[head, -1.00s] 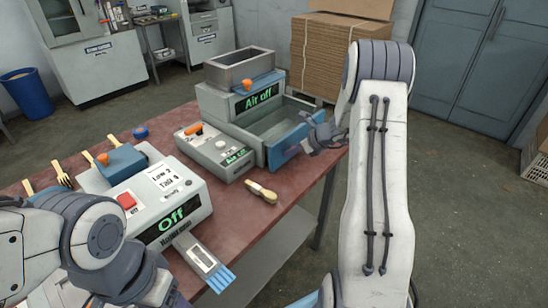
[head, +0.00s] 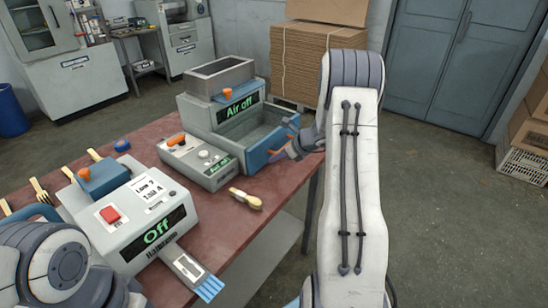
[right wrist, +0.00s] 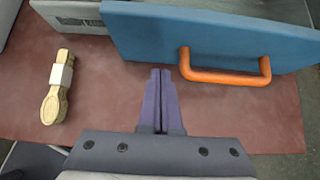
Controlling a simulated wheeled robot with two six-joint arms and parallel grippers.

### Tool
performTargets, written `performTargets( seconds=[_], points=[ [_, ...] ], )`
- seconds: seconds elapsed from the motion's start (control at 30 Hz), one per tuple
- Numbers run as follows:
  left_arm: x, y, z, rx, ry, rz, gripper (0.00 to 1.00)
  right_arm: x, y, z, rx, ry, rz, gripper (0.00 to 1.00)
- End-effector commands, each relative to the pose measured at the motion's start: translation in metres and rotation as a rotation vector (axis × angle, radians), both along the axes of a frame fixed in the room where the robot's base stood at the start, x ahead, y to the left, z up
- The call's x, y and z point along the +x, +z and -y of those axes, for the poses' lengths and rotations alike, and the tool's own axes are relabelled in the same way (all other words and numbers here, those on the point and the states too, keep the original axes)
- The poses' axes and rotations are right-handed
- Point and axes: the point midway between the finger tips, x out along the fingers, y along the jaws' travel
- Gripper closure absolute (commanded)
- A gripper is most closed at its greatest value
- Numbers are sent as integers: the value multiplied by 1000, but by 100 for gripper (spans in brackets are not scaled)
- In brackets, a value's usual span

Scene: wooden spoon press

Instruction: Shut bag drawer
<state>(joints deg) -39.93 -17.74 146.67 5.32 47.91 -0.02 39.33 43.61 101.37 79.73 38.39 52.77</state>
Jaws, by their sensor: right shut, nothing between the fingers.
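The bag drawer (head: 256,157) has a blue front and stands pulled out of the grey "Air off" machine (head: 222,117), its grey inside showing. In the right wrist view the blue front (right wrist: 150,40) carries an orange handle (right wrist: 225,77). My right gripper (head: 285,150) is at the outer side of the drawer front, partly covering it in the head view. In the wrist view its purple fingers (right wrist: 160,72) are shut and empty, left of the handle; I cannot tell whether they touch the panel. My left arm shows at the lower left, but its fingers do not.
A tied wooden spoon bundle (head: 245,199) lies on the red table (head: 215,225) in front of the drawer. A grey control box (head: 200,160) stands beside the machine. Cardboard stacks (head: 310,70) stand behind.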

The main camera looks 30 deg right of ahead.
Motion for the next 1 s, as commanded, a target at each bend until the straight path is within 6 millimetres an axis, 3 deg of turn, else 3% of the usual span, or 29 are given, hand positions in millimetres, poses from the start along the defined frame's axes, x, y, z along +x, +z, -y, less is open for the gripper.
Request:
performTargets(
  seconds=[0.03,0.2,0.4,0.8,0.93,1.0],
  points=[
    [0,-3,0,0,0,0,31,-7,-2,2,1,-1,-3,100],
    [0,-1,0,0,0,0,31,-36,32,15,-3,-4,-1,100],
    [0,0,0,0,0,0,31,-64,58,28,-2,-8,-4,100],
    [0,1,0,0,0,0,31,-75,69,29,1,-1,-7,100],
    [0,2,0,0,0,0,31,-70,74,7,-28,74,-9,100],
    [0,4,0,0,0,0,31,-66,81,-23,-73,186,-10,100]
  ],
)
